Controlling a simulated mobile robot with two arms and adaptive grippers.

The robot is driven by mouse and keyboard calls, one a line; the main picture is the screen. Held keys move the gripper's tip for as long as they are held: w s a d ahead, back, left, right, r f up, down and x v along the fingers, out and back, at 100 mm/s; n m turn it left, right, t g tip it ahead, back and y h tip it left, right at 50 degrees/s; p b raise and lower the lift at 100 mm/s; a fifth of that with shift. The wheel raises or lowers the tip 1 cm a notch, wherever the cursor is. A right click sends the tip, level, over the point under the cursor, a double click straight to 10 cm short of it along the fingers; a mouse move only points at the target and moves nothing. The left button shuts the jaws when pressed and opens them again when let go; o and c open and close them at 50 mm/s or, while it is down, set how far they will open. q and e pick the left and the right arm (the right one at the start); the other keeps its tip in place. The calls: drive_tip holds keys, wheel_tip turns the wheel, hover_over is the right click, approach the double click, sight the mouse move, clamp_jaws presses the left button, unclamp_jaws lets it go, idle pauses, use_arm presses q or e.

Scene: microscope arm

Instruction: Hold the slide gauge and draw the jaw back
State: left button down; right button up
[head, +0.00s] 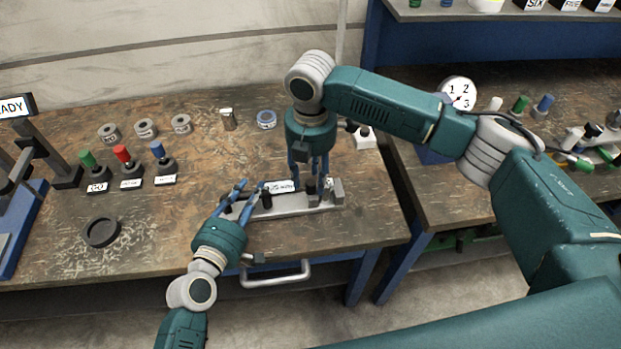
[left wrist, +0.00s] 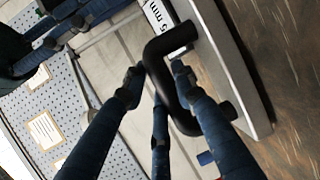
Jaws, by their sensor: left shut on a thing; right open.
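The slide gauge (head: 298,206) is a pale metal rail lying near the front edge of the bench, with a white label (head: 283,187) and a grey block (head: 338,191) at its right end. Its black bent handle (left wrist: 157,62) fills the middle of the left wrist view. My left gripper (head: 248,193) is shut on the handle at the gauge's left end. My right gripper (head: 309,186) points down over the right part of the gauge, fingers apart around a small dark upright part. I cannot tell whether they touch it. The fingers partly hide the jaw.
Green, red and blue knobs (head: 122,153) stand at the left, with several grey rings behind them. A black round dish (head: 101,232) lies front left. A blue ring (head: 267,119) and a small metal cylinder (head: 228,119) stand behind the gauge. A drawer handle (head: 275,278) juts below the bench edge.

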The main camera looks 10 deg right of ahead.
use_arm(q)
drive_tip(key=shift+w+r, duration=0.1)
drive_tip(key=shift+r, duration=0.3)
use_arm(e)
drive_tip(key=shift+f, duration=0.65)
clamp_jaws()
drive_tip(key=shift+a, duration=1.25)
unclamp_jaws()
drive_tip(key=shift+d, duration=0.15)
wheel_tip(320, 180, up, 12)
